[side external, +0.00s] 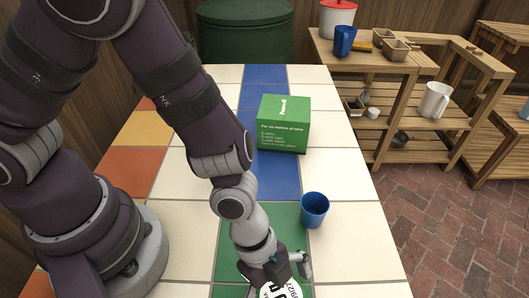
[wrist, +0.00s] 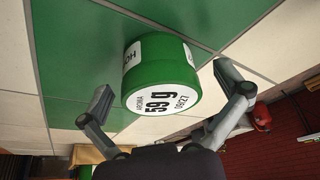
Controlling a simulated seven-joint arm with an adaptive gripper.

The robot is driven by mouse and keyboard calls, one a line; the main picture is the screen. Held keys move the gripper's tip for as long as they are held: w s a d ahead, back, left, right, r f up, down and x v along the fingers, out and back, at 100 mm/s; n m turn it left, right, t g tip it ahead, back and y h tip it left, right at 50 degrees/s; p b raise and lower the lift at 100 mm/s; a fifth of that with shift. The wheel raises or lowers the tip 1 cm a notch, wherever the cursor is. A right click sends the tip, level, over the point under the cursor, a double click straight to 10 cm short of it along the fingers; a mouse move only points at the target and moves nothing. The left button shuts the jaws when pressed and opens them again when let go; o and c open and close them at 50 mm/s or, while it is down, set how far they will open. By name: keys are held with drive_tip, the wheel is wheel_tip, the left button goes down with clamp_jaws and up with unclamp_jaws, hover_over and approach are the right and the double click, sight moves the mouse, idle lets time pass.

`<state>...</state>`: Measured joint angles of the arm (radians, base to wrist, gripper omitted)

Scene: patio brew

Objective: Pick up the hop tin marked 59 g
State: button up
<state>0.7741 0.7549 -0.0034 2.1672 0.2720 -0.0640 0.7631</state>
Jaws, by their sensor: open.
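The hop tin marked 59 g (wrist: 165,72) is a green round tin with a white label reading "59 g" on its end face and a white label on its side. In the wrist view it lies between the two fingers of my gripper (wrist: 163,82), with visible gaps on both sides. My gripper is open and holds nothing. In the side external view the tin's labelled top (side external: 281,290) shows at the bottom edge, under my gripper (side external: 283,272); the rest of the tin is cut off or hidden.
A blue cup (side external: 315,211) stands on the tiled table (side external: 345,240) close to my gripper. A green box (side external: 284,124) with white print stands farther back. A wooden shelf (side external: 398,103) with a white mug (side external: 435,100) is beyond the table's right edge.

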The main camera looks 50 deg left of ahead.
drive_tip(key=c, duration=1.2)
drive_tip(key=shift+c, duration=0.2)
drive_tip(key=shift+r, duration=0.15)
